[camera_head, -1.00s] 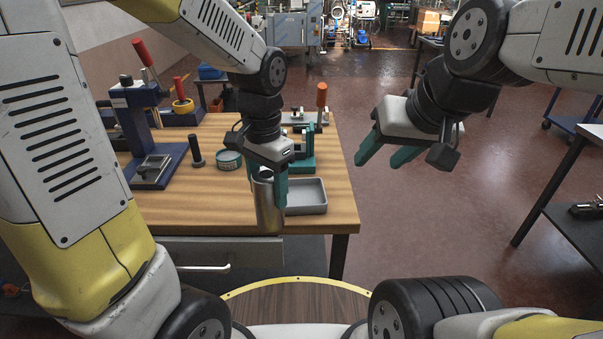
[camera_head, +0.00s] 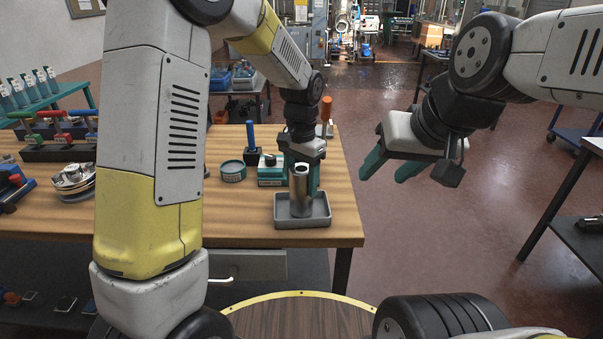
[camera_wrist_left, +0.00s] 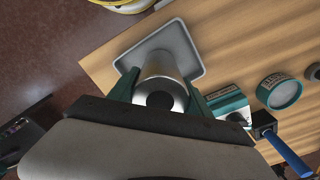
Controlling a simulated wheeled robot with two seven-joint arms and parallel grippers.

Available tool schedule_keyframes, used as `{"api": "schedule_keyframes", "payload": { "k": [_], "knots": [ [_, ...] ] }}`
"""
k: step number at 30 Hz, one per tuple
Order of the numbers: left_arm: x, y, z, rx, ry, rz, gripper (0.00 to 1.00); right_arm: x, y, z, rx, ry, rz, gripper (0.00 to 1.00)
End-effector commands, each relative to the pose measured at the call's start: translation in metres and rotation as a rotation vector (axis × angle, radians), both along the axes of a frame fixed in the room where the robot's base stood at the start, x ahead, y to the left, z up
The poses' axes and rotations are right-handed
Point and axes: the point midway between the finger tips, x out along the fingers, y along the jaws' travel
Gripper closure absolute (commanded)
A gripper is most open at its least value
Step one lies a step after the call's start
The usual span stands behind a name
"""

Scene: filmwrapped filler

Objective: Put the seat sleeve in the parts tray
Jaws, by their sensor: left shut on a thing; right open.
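The seat sleeve is a shiny metal cylinder (camera_head: 300,193), upright, over the grey parts tray (camera_head: 302,223) on the wooden table. My left gripper (camera_head: 303,180) is shut on the sleeve near its upper part. The left wrist view also shows the sleeve (camera_wrist_left: 161,88) between the green fingers, with the tray's rim (camera_wrist_left: 191,50) around its far end. I cannot tell whether the sleeve's lower end touches the tray floor. My right gripper (camera_head: 385,165) is open and empty, in the air to the right of the table.
A teal-labelled box (camera_head: 270,172), a round tin (camera_head: 233,171) and a blue-handled tool (camera_head: 251,140) stand just left of the tray. A clamp rack (camera_head: 58,150) and a metal round part (camera_head: 73,180) lie further left. The table's right edge is close to the tray.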

Motion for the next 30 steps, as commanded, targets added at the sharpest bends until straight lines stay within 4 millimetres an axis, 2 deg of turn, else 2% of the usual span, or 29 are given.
{"api": "schedule_keyframes", "payload": {
  "k": [12,13,15,25,30],
  "knots": [
    [0.0,0.0,-0.009,-0.001,-0.001,0.0,1.0,0.0,0.0,0.0,0.0,0.0,0.0,0.49],
    [0.0,0.0,-0.009,-0.001,-0.001,0.0,0.37,0.0,0.0,0.0,0.0,0.0,0.0,0.49],
    [0.0,0.0,-0.009,-0.001,-0.001,0.0,0.23,0.0,0.0,0.0,0.0,0.0,0.0,0.49],
    [0.0,0.0,-0.008,-0.001,-0.002,0.0,0.21,0.0,0.0,0.0,0.0,0.0,0.0,0.49],
    [0.001,0.0,0.008,-0.002,-0.004,0.0,0.21,0.0,0.0,0.0,0.0,0.0,0.0,0.49]
  ]
}}
